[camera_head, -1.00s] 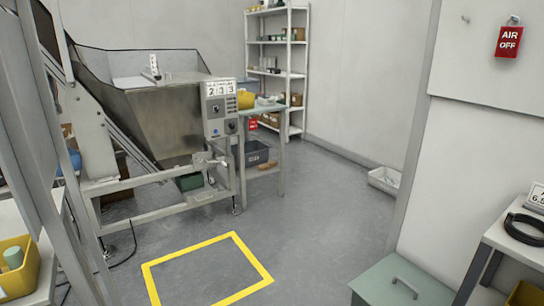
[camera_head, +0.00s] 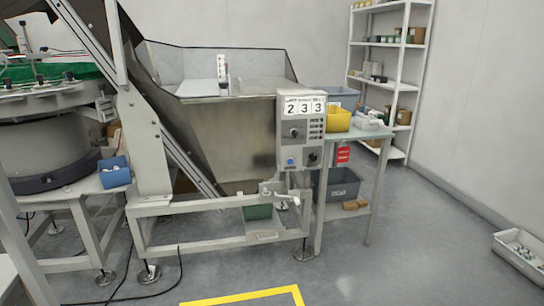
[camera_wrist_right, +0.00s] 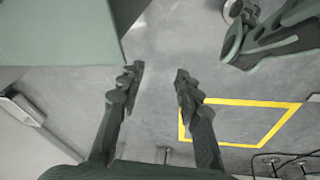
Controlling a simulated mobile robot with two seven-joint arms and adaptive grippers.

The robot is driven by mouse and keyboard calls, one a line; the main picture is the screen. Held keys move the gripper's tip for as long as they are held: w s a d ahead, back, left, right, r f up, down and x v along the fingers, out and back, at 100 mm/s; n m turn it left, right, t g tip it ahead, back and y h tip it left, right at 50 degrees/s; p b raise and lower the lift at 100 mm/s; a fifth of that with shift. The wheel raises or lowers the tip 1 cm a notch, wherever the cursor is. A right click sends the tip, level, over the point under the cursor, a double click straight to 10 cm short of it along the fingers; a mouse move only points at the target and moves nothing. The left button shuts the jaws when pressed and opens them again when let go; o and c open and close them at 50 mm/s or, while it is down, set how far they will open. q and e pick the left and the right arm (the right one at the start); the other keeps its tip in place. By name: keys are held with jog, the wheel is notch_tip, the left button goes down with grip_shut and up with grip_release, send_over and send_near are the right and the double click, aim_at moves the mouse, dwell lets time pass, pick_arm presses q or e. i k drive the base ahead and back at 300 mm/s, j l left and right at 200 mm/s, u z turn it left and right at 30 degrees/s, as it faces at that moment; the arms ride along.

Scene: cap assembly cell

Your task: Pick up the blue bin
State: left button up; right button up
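No gripper shows in the head view. In the right wrist view my right gripper (camera_wrist_right: 158,80) is open and empty, its fingers well apart above the floor.
The metal hopper (camera_head: 225,135) and its frame stand in the middle. A yellow bin (camera_head: 338,119) is on the side table. A cable lies on the floor by the frame's left foot. The floor is clear around the yellow floor marking (camera_head: 250,297).

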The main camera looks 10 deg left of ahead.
aim_at(114, 172)
jog(key=i+j+u, duration=0.1)
jog(key=i+u, duration=0.35)
jog(key=i, duration=0.3)
jog(key=i+l+u, duration=0.15)
jog(key=i+u, duration=0.25)
jog(key=i, duration=0.35)
